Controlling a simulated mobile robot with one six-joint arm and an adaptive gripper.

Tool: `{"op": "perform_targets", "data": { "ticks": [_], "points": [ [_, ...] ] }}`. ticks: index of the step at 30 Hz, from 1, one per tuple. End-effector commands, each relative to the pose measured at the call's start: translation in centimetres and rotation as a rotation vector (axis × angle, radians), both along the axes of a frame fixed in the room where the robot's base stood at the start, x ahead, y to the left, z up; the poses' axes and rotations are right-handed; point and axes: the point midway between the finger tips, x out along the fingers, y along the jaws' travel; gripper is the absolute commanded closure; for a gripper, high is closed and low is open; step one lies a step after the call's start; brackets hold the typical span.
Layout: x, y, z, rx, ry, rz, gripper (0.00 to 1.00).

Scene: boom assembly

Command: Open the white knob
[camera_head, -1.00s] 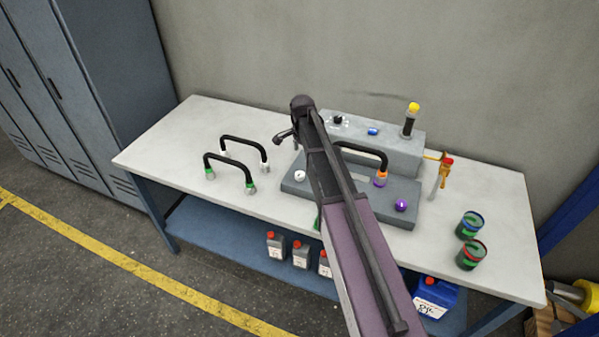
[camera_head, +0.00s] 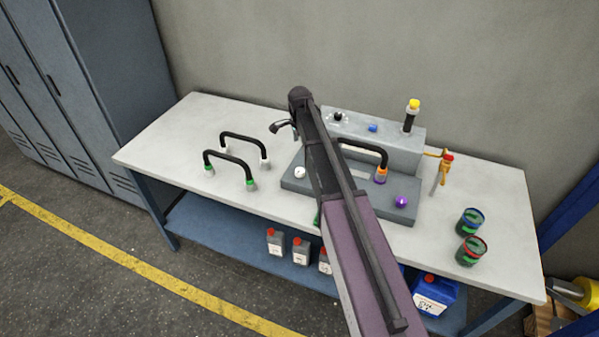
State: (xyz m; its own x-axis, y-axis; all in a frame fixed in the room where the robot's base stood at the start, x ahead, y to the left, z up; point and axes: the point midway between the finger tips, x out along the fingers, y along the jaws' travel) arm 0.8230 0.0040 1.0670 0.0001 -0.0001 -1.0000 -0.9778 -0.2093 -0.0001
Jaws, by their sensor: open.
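The white knob (camera_head: 299,172) sits on the left end of the low front step of the grey block (camera_head: 290,184) on the table. My gripper (camera_head: 278,127) is open and empty at the end of my arm. It shows above and slightly left of the white knob in the picture, apart from it. My arm hides part of the gripper and the middle of the grey block.
Two black hoses, one with white ends (camera_head: 242,137) and one with green ends (camera_head: 230,160), stand left. A purple knob (camera_head: 401,202), an orange-ended hose (camera_head: 381,174) and a yellow-topped post (camera_head: 411,115) are right. Cans (camera_head: 469,250) stand far right. The table's left end is clear.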

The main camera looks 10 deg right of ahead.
Motion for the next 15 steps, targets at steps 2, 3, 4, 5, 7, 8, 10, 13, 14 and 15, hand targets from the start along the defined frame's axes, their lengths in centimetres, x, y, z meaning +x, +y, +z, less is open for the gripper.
{"op": "perform_targets", "data": {
  "ticks": [2, 3, 4, 5, 7, 8, 10, 13, 14, 15],
  "points": [
    [0.0, 0.1, -0.8, 0.0, 0.0, 0.001, 0.12],
    [0.0, 0.1, -1.1, 0.0, 0.0, 0.002, 0.12],
    [0.0, 0.1, -1.3, 0.0, 0.0, 0.002, 0.12],
    [0.0, 0.1, -1.5, 0.0, 0.0, 0.002, 0.12],
    [0.0, 0.1, -2.1, 0.0, 0.0, 0.002, 0.12],
    [0.0, 0.1, -2.3, 0.0, 0.0, 0.002, 0.12],
    [0.0, 0.1, -2.8, 0.0, 0.0, 0.002, 0.12],
    [0.0, 0.1, -3.6, 0.0, 0.0, 0.002, 0.12],
    [0.0, 0.1, -3.8, 0.0, 0.0, 0.002, 0.12],
    [0.0, 0.1, -4.1, 0.0, 0.0, 0.002, 0.12]
  ]
}}
